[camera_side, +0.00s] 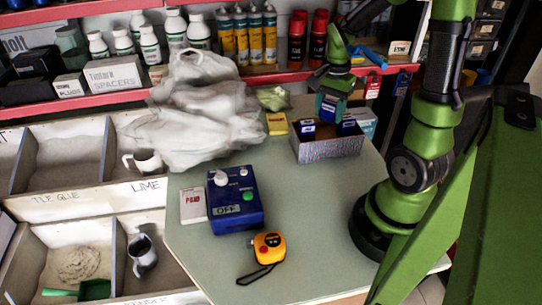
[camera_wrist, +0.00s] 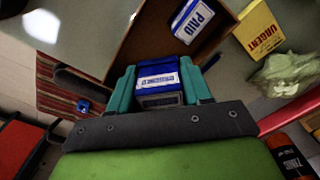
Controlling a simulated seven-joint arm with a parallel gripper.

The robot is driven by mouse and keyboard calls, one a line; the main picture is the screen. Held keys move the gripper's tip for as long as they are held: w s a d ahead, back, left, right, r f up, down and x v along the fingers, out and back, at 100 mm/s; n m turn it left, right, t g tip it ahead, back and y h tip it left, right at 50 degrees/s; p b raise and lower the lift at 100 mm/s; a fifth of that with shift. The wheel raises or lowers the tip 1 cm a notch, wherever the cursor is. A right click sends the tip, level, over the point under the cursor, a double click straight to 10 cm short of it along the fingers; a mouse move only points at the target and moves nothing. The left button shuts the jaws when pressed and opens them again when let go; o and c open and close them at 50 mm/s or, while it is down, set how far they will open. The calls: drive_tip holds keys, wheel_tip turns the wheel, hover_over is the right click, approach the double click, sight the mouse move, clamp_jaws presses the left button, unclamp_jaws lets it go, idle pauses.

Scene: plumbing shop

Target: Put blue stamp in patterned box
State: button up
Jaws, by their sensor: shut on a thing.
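My gripper (camera_side: 332,100) is shut on a blue stamp (camera_side: 331,110). In the wrist view the blue stamp (camera_wrist: 158,82), with a white label band, sits between the teal fingers of my gripper (camera_wrist: 160,85). The patterned box (camera_side: 330,148) stands open on the table, directly below and slightly in front of the held stamp. Its brown inside (camera_wrist: 150,28) shows at the top of the wrist view. A blue-and-white stamp marked PAID (camera_wrist: 192,21) is inside it. I cannot tell whether the held stamp's lower end is below the box's rim.
A yellow URGENT box (camera_side: 277,123) stands left of the patterned box. A white plastic bag (camera_side: 200,115) covers the table's back left. A blue device (camera_side: 235,200) and a yellow tape measure (camera_side: 269,247) lie toward the front. The table's right front is clear.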

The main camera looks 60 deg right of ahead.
sight(325, 137)
drive_tip(key=shift+f, duration=2.8)
drive_tip(key=shift+f, duration=0.15)
drive_tip(key=o, duration=1)
drive_tip(key=shift+o, duration=0.2)
